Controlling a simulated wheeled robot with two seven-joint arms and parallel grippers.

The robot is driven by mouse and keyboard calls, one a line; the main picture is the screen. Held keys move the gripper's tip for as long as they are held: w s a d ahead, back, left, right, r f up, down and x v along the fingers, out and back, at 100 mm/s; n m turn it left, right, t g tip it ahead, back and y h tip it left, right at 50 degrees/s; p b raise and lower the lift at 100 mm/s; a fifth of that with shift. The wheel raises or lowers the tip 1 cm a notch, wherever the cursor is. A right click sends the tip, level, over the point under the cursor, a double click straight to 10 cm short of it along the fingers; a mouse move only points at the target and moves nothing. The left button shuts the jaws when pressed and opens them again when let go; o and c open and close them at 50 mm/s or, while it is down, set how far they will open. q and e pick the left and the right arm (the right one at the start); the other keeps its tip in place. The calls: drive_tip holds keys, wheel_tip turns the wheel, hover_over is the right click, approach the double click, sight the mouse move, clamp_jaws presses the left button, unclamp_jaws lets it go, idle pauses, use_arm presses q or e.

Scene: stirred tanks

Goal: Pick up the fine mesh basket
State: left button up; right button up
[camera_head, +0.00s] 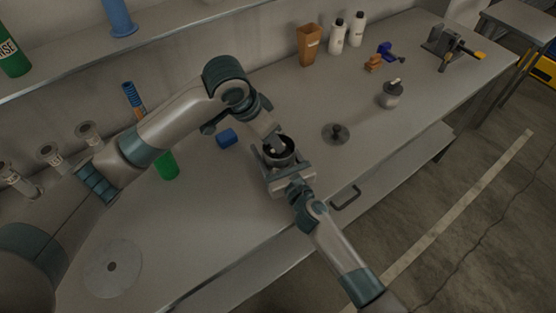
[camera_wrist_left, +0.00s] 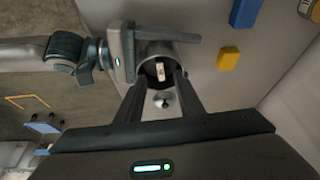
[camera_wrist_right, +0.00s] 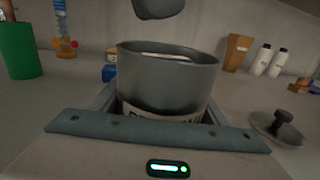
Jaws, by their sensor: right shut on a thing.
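A dark grey round pot (camera_head: 278,155) is gripped at its side by my right gripper (camera_head: 284,178). In the right wrist view the pot (camera_wrist_right: 165,85) is upright, with a label low on its wall, between the fingers. A pale strip (camera_wrist_left: 160,70) shows inside the pot in the left wrist view; I cannot tell whether it belongs to the fine mesh basket. No mesh is clearly visible. My left gripper (camera_wrist_left: 162,90) looks open, its fingers apart, pointing down over the pot's mouth. Its tip hides part of the opening in the head view.
A lid with a knob (camera_head: 336,133) lies right of the pot. A blue cylinder (camera_head: 227,137) and a green container (camera_head: 166,166) stand left. A grey canister (camera_head: 390,95), a brown bin (camera_head: 309,45) and white bottles are farther back. The front left has free bench around a flat disc (camera_head: 112,267).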

use_arm(q)
drive_tip(key=shift+f, duration=0.1)
drive_tip(key=shift+x, duration=2.55)
drive_tip(key=shift+w, duration=0.1)
drive_tip(key=shift+c, duration=0.3)
clamp_jaws()
